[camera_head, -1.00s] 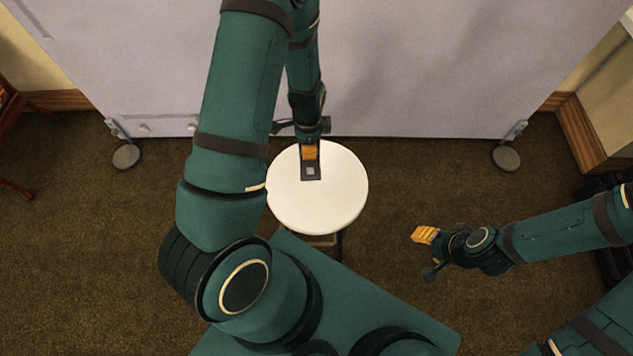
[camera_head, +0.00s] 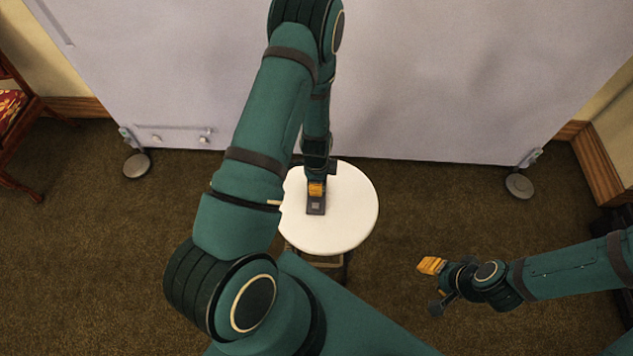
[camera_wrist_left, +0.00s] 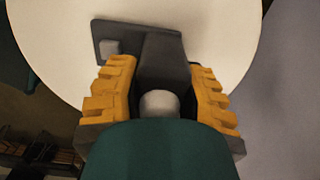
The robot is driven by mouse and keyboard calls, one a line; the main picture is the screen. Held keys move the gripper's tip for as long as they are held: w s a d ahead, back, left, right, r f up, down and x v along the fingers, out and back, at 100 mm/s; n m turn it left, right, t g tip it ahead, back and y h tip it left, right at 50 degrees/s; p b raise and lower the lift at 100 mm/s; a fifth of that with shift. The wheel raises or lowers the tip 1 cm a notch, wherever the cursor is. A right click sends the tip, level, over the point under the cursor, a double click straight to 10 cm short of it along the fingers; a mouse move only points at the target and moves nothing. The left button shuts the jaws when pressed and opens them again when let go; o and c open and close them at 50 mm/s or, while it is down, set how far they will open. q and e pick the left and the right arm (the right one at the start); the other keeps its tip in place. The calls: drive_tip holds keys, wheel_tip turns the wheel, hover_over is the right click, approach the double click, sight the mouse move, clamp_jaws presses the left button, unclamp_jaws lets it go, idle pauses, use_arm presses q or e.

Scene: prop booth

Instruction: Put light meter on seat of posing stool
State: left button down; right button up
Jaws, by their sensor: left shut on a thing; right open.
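The light meter (camera_head: 316,208) is a small dark block with a grey square, seen over the white round seat of the posing stool (camera_head: 345,228). My left gripper (camera_head: 316,189) is shut on the light meter, from the far side of the seat. In the left wrist view the orange fingers of the left gripper (camera_wrist_left: 162,98) flank the dark body of the light meter (camera_wrist_left: 160,52), with the seat (camera_wrist_left: 60,40) behind it. I cannot tell whether the meter touches the seat. My right gripper (camera_head: 430,265) is open and empty, right of the stool.
A large pale panel (camera_head: 430,80) on round feet (camera_head: 519,186) stands close behind the stool. A wooden chair (camera_head: 20,120) with a red seat is at the far left. Brown carpet (camera_head: 90,250) lies open on both sides.

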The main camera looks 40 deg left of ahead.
use_arm(q)
drive_tip(key=shift+f, duration=0.15)
drive_tip(key=c, duration=0.6)
unclamp_jaws()
